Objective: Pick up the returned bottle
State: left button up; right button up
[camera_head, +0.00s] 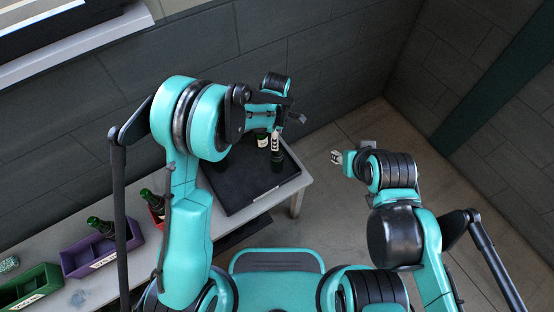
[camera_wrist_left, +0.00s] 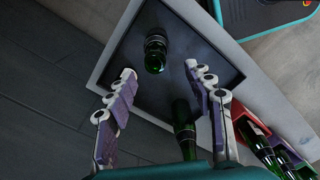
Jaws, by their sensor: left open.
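Two dark green bottles stand on a black tray (camera_head: 226,188) on the grey table. One bottle (camera_head: 277,160) is nearer the tray's right side; the other (camera_head: 262,139) is partly hidden behind my left arm. My left gripper (camera_head: 291,112) is above the tray's far right part. In the left wrist view, my left gripper (camera_wrist_left: 160,82) is open and empty, its fingers spread wide. One bottle (camera_wrist_left: 155,50) shows beyond the gap between the fingertips; another (camera_wrist_left: 184,130) shows lower, near the right finger. I cannot tell which was returned. My right gripper (camera_head: 350,155) is away from the table.
A red crate (camera_head: 153,222), a purple crate (camera_head: 75,264) and a green crate (camera_head: 40,272) line the table at left, with bottles in the red and purple ones. A grey wall stands close behind the table. The floor right of the table is clear.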

pick_arm(q)
jog(key=b, duration=0.3)
send_over(277, 157)
jog(key=w, duration=0.2)
notch_tip(277, 157, down, 7)
jog(key=shift+f, duration=0.1)
grip_shut()
